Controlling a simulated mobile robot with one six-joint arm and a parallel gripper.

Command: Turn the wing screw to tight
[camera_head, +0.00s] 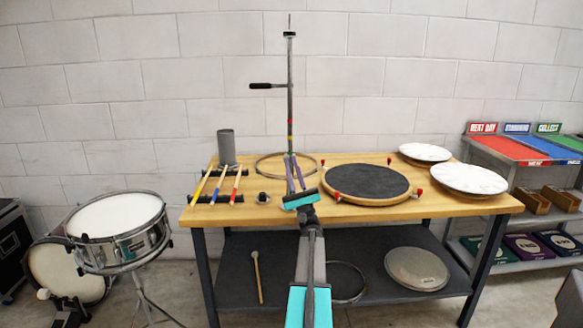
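A metal stand (290,65) rises from a ring base at the back of the wooden bench. A dark handle-like piece (267,86) sticks out to the left from its post; I cannot tell for sure whether this is the wing screw. Red and yellow bands mark the post lower down. My gripper (290,157), with purple fingers, is in front of the lower post, well below the dark piece. The fingertips look close together, but the gap is too small to judge. I see nothing clearly held. My fingers hide part of the lower post.
On the bench (390,212), a round black pad (366,182) lies right of my gripper, white drumheads (468,178) further right. Coloured sticks (219,186), a grey cylinder (226,147) and a small dark part (263,198) are left. A snare drum (118,229) stands left of the bench.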

